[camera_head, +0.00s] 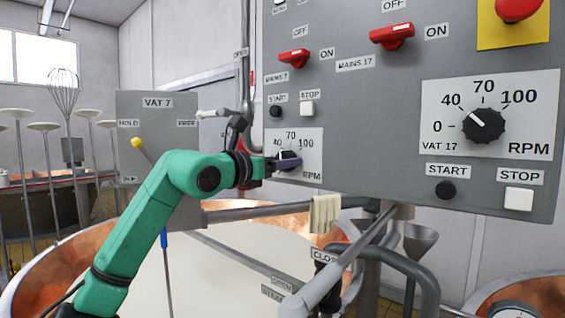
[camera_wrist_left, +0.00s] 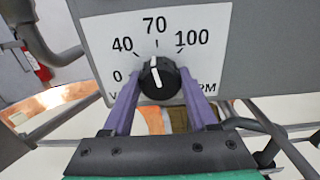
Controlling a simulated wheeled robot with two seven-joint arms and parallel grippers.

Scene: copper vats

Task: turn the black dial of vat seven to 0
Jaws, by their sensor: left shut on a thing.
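The black dial (camera_wrist_left: 160,78) sits on a white RPM plate (camera_wrist_left: 205,45) marked 0, 40, 70 and 100. Its white pointer line points up, roughly at 70, in the left wrist view. My left gripper (camera_wrist_left: 160,88) has its two purple fingers on either side of the dial and is shut on it. In the head view my left gripper (camera_head: 287,162) reaches the same plate (camera_head: 313,136) from the left and hides most of the dial. The plate's vat number is mostly covered by the fingers. My right gripper is not in view.
A larger dial (camera_head: 484,126), labelled VAT 17, is on the same grey panel (camera_head: 370,110) to the right. Red switches (camera_head: 392,36) and START and STOP buttons surround the plates. A VAT 7 box (camera_head: 157,108) with a yellow-knobbed lever stands left. Pipes and a copper vat (camera_head: 50,262) lie below.

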